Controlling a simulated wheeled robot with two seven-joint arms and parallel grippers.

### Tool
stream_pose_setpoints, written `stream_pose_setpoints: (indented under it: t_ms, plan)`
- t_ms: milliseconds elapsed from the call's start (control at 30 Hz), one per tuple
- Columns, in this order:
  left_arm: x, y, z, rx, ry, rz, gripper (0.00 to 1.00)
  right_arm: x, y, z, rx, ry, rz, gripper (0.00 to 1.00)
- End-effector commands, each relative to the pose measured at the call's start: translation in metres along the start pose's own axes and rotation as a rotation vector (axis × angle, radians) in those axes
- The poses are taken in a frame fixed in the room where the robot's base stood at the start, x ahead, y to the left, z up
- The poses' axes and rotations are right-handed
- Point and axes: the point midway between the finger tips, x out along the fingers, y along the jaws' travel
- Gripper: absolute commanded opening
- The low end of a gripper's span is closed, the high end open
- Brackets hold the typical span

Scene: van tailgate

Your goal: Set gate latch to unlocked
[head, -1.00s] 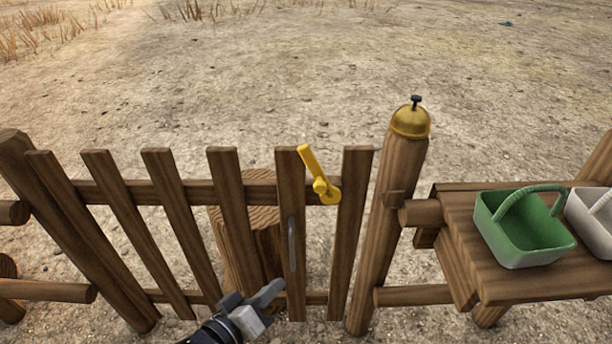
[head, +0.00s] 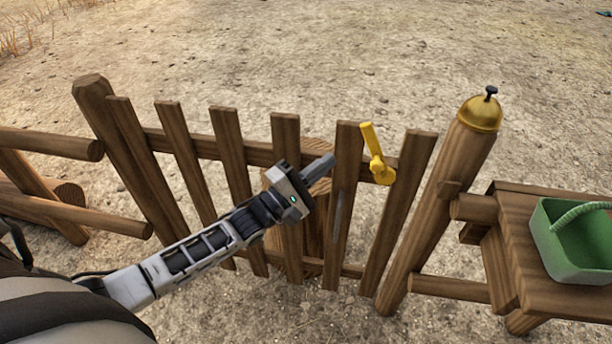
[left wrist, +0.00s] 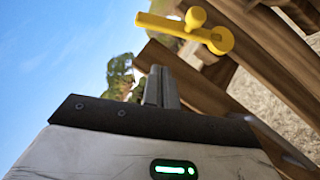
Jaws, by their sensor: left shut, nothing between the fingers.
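The yellow gate latch (head: 377,155) is mounted near the top of the wooden gate (head: 285,190), towards its right end. Its lever points up and slightly left from a round pivot, with a small knob on it. It also shows at the top of the left wrist view (left wrist: 188,30). My left gripper (head: 321,166) is shut and empty, in front of the gate slats. It is left of the latch and a little lower in the picture, apart from it. In the left wrist view the shut fingers (left wrist: 161,88) point towards the latch. My right gripper is not in view.
A thick post (head: 440,205) with a gold bell (head: 481,112) stands right of the gate. A wooden table (head: 505,265) with a green basket (head: 575,245) stands further right. A grey vertical handle (head: 337,217) is on a slat below the latch. Dirt ground lies beyond.

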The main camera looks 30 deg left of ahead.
Motion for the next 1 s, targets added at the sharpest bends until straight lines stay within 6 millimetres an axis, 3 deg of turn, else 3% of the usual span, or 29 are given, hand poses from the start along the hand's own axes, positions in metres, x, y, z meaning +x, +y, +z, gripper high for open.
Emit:
stream_pose_setpoints:
  t_ms: [100,300,833,1000]
  plan:
    - [0.027,0.002,0.001,0.0,-0.001,0.003,0.0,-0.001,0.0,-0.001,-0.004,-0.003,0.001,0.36]
    - [0.046,0.001,0.021,-0.002,0.0,0.001,0.0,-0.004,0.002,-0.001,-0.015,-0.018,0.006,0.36]
    - [0.054,0.0,0.029,0.001,0.0,-0.001,0.0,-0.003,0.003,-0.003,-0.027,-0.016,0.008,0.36]
    - [0.065,0.004,0.041,0.0,0.0,-0.001,0.0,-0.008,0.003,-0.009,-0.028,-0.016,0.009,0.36]
